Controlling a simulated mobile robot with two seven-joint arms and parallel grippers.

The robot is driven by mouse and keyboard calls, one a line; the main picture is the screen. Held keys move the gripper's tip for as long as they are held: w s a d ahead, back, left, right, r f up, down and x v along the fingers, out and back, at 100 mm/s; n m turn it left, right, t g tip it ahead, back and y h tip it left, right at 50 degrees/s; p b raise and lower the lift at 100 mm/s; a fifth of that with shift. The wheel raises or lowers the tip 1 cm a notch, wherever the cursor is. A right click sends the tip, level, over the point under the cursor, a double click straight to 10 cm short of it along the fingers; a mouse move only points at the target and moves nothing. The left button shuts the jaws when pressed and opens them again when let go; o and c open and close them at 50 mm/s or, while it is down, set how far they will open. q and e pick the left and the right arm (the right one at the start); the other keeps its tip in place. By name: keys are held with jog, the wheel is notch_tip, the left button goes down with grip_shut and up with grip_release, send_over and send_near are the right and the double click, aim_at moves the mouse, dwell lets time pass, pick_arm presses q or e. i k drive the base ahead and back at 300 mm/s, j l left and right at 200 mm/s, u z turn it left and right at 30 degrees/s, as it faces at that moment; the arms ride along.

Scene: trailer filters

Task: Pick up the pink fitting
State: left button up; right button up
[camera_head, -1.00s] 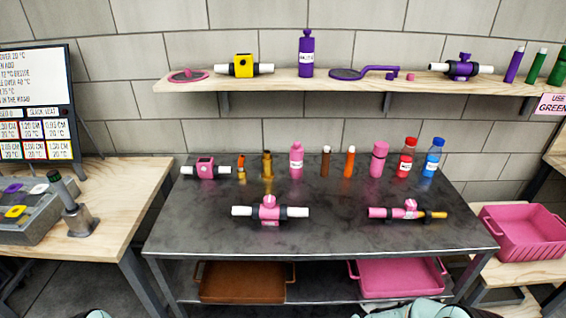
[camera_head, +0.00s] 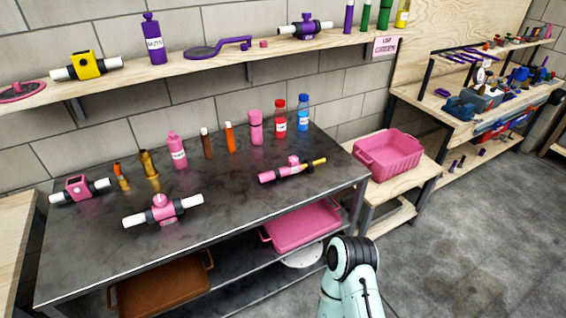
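Several pink pieces on the dark metal table could be the pink fitting. A pink valve fitting (camera_head: 163,210) with black collars and white pipe ends lies at the front left. A pink box-shaped fitting (camera_head: 78,188) with white ends lies at the far left. A pink fitting with an orange end (camera_head: 291,171) lies on the right part of the table. None is held or touched. Neither of my grippers shows. Only a pale arm link of mine shows at the bottom, right of the table.
The dark metal table (camera_head: 215,200) also bears a pink bottle (camera_head: 176,152), a red bottle (camera_head: 279,119) and a blue bottle (camera_head: 303,114) along its back. A pink crate (camera_head: 388,156) stands on a wooden stand at right. A wall shelf (camera_head: 205,62) runs above. Floor at right is clear.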

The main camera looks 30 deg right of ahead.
aim_at(293, 169)
jog(key=l+u, duration=0.15)
jog(key=l, duration=0.35)
jog(key=l+u, duration=0.15)
jog(key=l, duration=0.3)
jog(key=k+l+u, duration=0.2)
jog(key=l, duration=0.25)
jog(key=l+u, duration=0.15)
jog(key=l, duration=0.35)
jog(key=k+l+u, duration=0.15)
jog(key=l, duration=0.25)
